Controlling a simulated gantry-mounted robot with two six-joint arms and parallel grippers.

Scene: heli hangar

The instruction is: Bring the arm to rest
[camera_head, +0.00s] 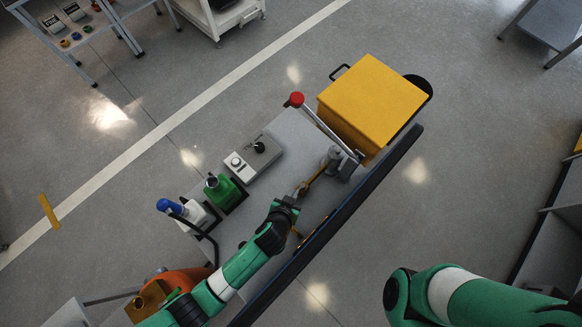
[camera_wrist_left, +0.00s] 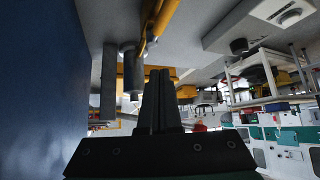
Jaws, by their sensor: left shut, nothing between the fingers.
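My left arm reaches in from the lower left in the head view, over a grey cart top. Its gripper (camera_head: 300,190) is near a brass-coloured bar (camera_head: 318,176) that runs to a grey cylindrical fitting (camera_head: 335,160). In the left wrist view the two dark fingers (camera_wrist_left: 155,100) are together with nothing between them. The yellow bar (camera_wrist_left: 158,22) and the grey fitting (camera_wrist_left: 132,72) show beyond the fingers there. My right arm shows at the lower right of the head view, but its gripper is out of the picture.
The cart top (camera_head: 290,130) carries a yellow box (camera_head: 372,100), a red-knobbed lever (camera_head: 297,99), a grey control box (camera_head: 254,160), a green container (camera_head: 224,190) and a white bottle with a blue top (camera_head: 172,207). A dark rail (camera_head: 345,215) edges the cart. Open floor lies to the right.

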